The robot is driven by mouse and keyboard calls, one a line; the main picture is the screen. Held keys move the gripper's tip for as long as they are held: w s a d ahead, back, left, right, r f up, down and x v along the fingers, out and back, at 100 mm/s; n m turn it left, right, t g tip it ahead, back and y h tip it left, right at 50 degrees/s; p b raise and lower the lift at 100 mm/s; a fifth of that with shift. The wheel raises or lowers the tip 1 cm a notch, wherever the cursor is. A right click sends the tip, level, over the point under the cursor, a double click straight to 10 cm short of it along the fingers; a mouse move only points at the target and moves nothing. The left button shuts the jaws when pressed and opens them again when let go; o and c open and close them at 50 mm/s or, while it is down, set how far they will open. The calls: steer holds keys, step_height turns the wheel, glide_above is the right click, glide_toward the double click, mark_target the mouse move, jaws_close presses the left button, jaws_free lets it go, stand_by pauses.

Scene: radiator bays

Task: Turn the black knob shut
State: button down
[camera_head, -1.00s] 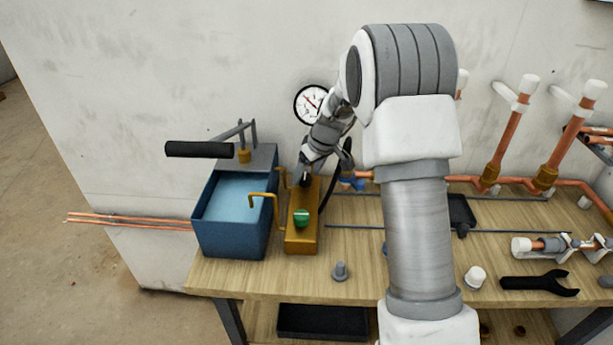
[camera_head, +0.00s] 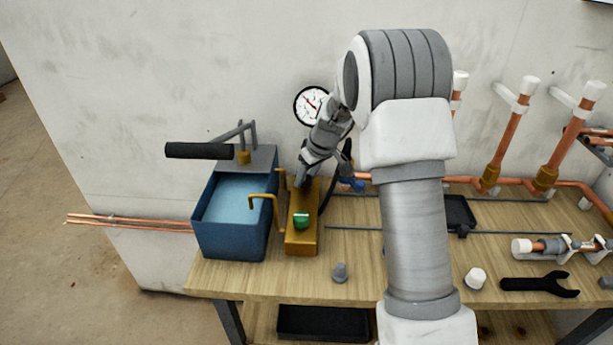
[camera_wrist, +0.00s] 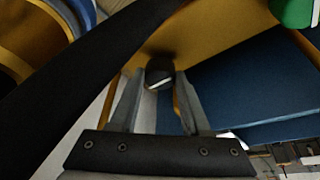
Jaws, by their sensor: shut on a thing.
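The black knob (camera_wrist: 160,73) has a white line on its face and sits on the brass block (camera_head: 302,242) of the test pump. In the wrist view it lies between the two fingers of my gripper (camera_wrist: 160,80), which is shut on it. The white line looks slanted in the wrist view.
A green knob (camera_head: 302,221) sits on the near end of the block; it also shows in the wrist view (camera_wrist: 292,10). The blue water tank (camera_head: 232,238) stands just left, with a black-handled lever (camera_head: 199,150) above. A black hose (camera_wrist: 85,75) crosses close by my gripper. A gauge (camera_head: 311,105) is behind.

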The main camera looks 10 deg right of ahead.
steer(key=m+p, duration=0.1)
steer(key=m+h+p, duration=0.1)
steer(key=m, duration=0.1)
steer(key=m+h, duration=0.1)
steer(key=m, duration=0.1)
steer(key=shift+a+r+t+p, duration=0.25)
steer(key=shift+t+p, duration=0.15)
steer(key=m+h+p, duration=0.1)
steer(key=m, duration=0.1)
steer(key=m+p, duration=0.2)
steer(key=shift+a+m+h, duration=0.1)
steer(key=shift+m+h, duration=0.3)
steer(key=m+g+h+p, duration=0.1)
steer(key=m+p, duration=0.1)
steer(key=m, duration=0.1)
steer(key=shift+f+m, duration=0.1)
steer(key=shift+m, duration=0.3)
steer(key=shift+w+a+f+m+g+h+p, duration=0.1)
steer(key=shift+m+g+h+p, duration=0.25)
steer(key=shift+m, duration=0.75)
steer(key=shift+m+g+h+p, duration=0.25)
steer(key=shift+m+h+p, duration=0.1)
steer(key=shift+m, duration=0.75)
steer(key=shift+c, duration=1.8)
jaws_free()
